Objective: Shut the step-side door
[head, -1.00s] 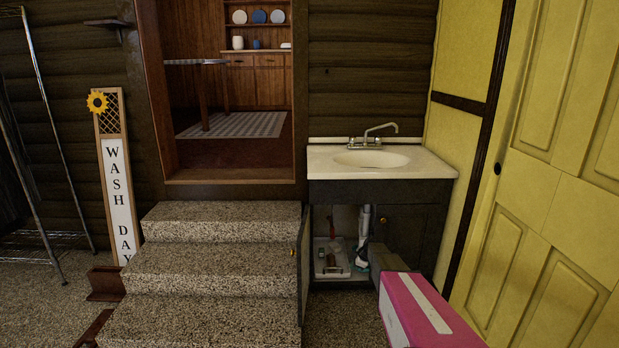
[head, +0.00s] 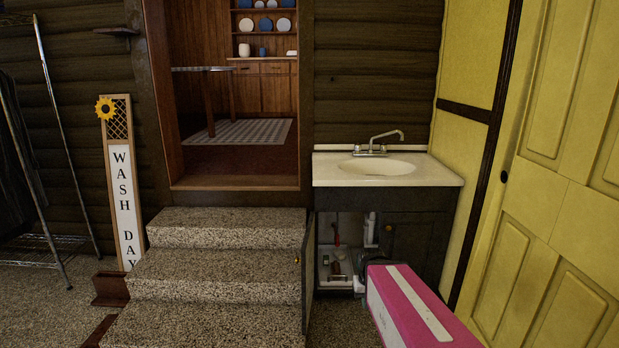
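The sink cabinet (head: 420,250) stands just right of the steps, under a white basin. Its step-side door (head: 307,285) is the left one. It stands open, swung out toward me beside the steps, and shows nearly edge-on with a small brass knob (head: 297,258). The right cabinet door (head: 408,250) looks shut. A pink block with a white stripe at the lower right seems to be part of my arm. It points at the cabinet opening, right of the open door and apart from it. My gripper is mostly hidden beyond it, so its fingers cannot be made out.
Speckled stone steps (head: 220,265) stand close left of the open door. Pipes and a white tray (head: 335,270) with small items are inside the cabinet. A yellow panelled door (head: 555,190) bounds the right side. A strip of floor shows between the open door and my arm.

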